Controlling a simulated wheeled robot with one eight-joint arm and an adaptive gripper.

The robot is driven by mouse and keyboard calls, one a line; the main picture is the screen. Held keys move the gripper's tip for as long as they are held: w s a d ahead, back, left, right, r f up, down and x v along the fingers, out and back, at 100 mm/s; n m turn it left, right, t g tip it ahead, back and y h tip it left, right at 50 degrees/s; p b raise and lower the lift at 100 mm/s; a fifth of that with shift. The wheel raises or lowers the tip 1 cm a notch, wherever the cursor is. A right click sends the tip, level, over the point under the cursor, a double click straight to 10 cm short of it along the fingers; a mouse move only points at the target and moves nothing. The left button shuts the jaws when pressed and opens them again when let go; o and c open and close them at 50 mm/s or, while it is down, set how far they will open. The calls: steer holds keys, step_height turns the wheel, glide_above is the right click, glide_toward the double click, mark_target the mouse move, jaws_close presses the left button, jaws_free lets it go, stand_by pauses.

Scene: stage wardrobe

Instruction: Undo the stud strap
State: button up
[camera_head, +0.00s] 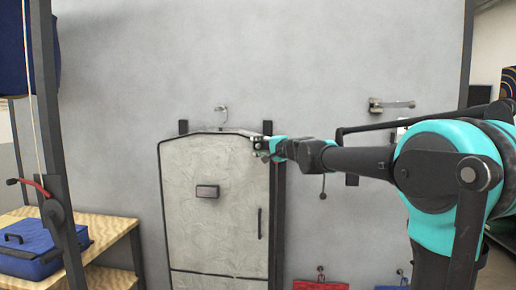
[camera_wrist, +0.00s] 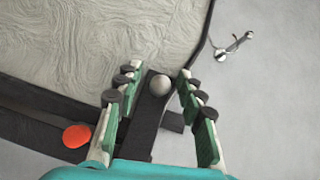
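A pale garment case (camera_head: 213,222) with dark trim hangs against the grey wall; its cream face also fills the upper left of the wrist view (camera_wrist: 90,40). My gripper (camera_head: 262,147) is at the case's upper right corner. In the wrist view my gripper (camera_wrist: 157,77) is open, with green-padded fingers on either side of a dark strap (camera_wrist: 145,132). A round pale stud (camera_wrist: 160,85) sits on the strap's end, between the fingertips. I cannot tell whether the fingers touch the strap. In the head view my gripper hides the strap and stud.
A metal hook (camera_head: 221,112) is above the case, and a bracket (camera_head: 391,105) is on the wall at right. A wooden table (camera_head: 108,232) with a blue case (camera_head: 30,248) stands at left. A red bag (camera_head: 320,285) hangs low. An orange disc (camera_wrist: 76,136) lies left of my fingers.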

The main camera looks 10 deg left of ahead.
jaws_close()
steer(key=shift+s, duration=0.15)
stand_by(0.4)
